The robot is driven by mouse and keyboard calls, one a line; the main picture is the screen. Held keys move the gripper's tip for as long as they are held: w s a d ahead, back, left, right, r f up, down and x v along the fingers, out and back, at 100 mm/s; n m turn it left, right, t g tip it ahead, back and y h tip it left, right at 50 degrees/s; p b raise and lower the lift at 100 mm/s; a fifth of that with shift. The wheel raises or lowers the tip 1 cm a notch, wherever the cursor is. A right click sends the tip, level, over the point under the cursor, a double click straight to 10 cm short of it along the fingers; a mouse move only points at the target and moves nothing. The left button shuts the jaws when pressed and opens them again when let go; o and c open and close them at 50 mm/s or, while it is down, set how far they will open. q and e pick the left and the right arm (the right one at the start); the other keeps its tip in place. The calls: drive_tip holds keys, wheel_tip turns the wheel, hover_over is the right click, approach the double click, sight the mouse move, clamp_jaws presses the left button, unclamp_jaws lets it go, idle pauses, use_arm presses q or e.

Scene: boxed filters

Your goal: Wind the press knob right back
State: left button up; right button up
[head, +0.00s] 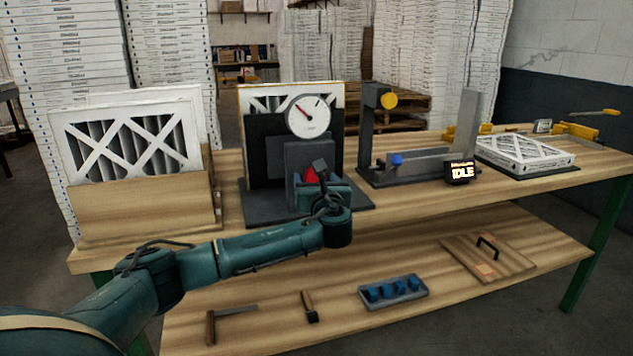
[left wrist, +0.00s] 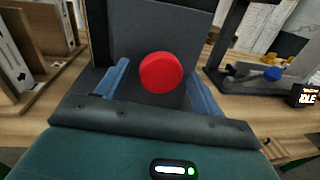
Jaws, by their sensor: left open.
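The press (head: 308,155) is a dark grey upright unit on a flat base on the bench, with a round white dial gauge (head: 308,116) at its top. Its red round knob (head: 311,175) faces me and is partly hidden by my left gripper (head: 318,183). In the left wrist view the red knob (left wrist: 160,72) shows whole, between the two blue-grey fingers. The fingers are apart, with a gap on each side of the knob. I cannot tell how far along the knob they reach. My right gripper is not in view.
A boxed filter (head: 125,145) stands in a wooden holder at the left. Right of the press are a fixture with a blue knob (head: 396,160), a display reading IDLE (head: 461,171) and a flat filter (head: 525,151). The lower shelf (head: 340,305) holds tools and a blue-filled tray.

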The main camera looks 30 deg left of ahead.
use_arm(q)
drive_tip(key=shift+c, duration=0.2)
drive_tip(key=c, duration=0.9)
